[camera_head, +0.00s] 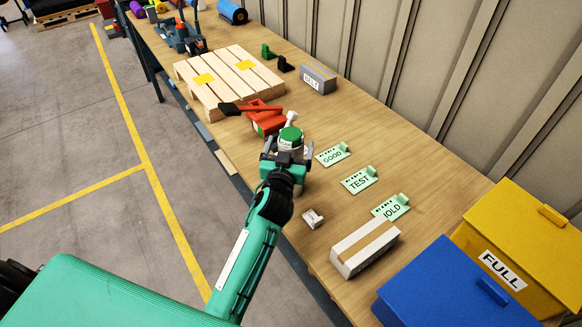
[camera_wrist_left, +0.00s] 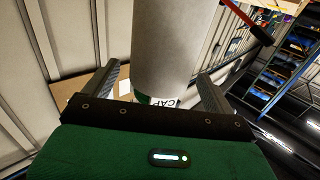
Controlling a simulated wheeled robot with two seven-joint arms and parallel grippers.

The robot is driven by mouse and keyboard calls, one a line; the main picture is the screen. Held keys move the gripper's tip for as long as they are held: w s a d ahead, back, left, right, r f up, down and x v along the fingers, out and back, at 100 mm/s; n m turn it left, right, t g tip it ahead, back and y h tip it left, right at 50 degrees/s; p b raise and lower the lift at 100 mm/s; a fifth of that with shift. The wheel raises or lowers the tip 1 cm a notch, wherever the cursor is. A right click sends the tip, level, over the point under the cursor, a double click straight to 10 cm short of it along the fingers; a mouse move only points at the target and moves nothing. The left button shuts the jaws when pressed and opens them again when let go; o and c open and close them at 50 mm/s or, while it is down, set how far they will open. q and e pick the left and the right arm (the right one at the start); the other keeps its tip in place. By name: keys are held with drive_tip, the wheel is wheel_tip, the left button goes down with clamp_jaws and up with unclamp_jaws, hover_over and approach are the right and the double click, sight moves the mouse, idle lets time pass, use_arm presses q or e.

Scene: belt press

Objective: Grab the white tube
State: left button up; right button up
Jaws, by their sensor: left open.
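The white tube (camera_head: 288,145) with a green top stands at the near edge of the wooden table in the head view, partly hidden by my left gripper. In the left wrist view the tube (camera_wrist_left: 168,50) is a large pale cylinder with a green and white label reading CAP low down. My left gripper (camera_head: 286,157) is open, its fingers on either side of the tube. In the wrist view a gap shows between the tube and each finger of the gripper (camera_wrist_left: 160,88). My right gripper is not in view.
A white box (camera_head: 364,248) and blue bin (camera_head: 440,288) are nearer.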

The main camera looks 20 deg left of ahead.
use_arm(q)
drive_tip(key=w, duration=0.2)
drive_tip(key=w+p, duration=0.1)
drive_tip(key=shift+w+a+r, duration=0.2)
drive_tip(key=shift+w+a, duration=0.05)
drive_tip(key=shift+w+f, duration=0.1)
drive_tip(key=shift+w, duration=0.15)
drive_tip(key=shift+c, duration=0.2)
drive_tip(key=c, duration=1.6)
drive_tip(key=shift+r, duration=0.2)
wheel_tip(320, 180, up, 20)
drive_tip(key=b, duration=0.2)
drive_tip(key=shift+f, duration=0.15)
